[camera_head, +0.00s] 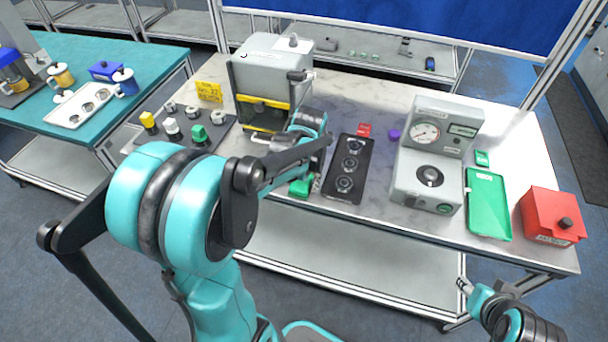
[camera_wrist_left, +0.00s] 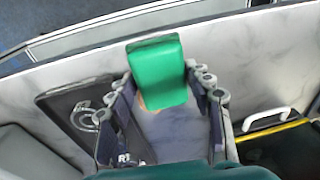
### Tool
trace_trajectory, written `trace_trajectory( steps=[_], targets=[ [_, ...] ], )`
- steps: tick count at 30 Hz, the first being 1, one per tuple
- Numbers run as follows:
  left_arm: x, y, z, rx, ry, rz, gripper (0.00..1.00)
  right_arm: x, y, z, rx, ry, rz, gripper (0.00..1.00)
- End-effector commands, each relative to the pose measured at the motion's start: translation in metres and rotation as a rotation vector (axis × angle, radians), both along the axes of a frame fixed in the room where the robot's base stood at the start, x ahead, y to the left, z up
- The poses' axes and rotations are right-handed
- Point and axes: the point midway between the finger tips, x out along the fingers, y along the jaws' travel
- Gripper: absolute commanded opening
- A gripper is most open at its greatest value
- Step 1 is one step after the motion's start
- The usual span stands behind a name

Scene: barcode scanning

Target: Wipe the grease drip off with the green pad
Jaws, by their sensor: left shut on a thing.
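My left gripper (camera_head: 312,182) reaches down at the front edge of the pale bench and is shut on the green pad (camera_head: 299,188). In the left wrist view the green pad (camera_wrist_left: 157,70) sits between the fingertips (camera_wrist_left: 163,82). A small orange-brown patch (camera_wrist_left: 141,99) shows at the pad's lower left edge; I cannot tell whether it is the grease drip. The pad hides the surface beneath it. My right gripper (camera_head: 464,288) is low at the right, in front of the bench and apart from everything; its jaws are too small to read.
A black plate with round fittings (camera_head: 349,168) lies just right of the left gripper. A grey machine with a yellow-edged opening (camera_head: 270,85) stands behind. A gauge unit (camera_head: 430,165), a green tray (camera_head: 488,205) and a red box (camera_head: 551,216) occupy the right side.

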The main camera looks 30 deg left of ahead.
Motion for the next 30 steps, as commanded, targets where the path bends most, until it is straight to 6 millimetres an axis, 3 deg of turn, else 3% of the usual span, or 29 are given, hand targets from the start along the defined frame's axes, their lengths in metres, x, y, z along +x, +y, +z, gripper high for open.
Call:
trace_trajectory(
  steps=[12, 30],
  targets=[
    [0.006, -0.021, -0.003, -0.002, 0.0, -0.001, 0.28, 0.0, 0.0, -0.002, 0.0, 0.0, 0.0, 0.4],
    [0.051, -0.013, -0.001, -0.005, -0.007, -0.003, 0.28, 0.0, 0.0, -0.005, 0.0, 0.0, 0.0, 0.4]
  ],
)
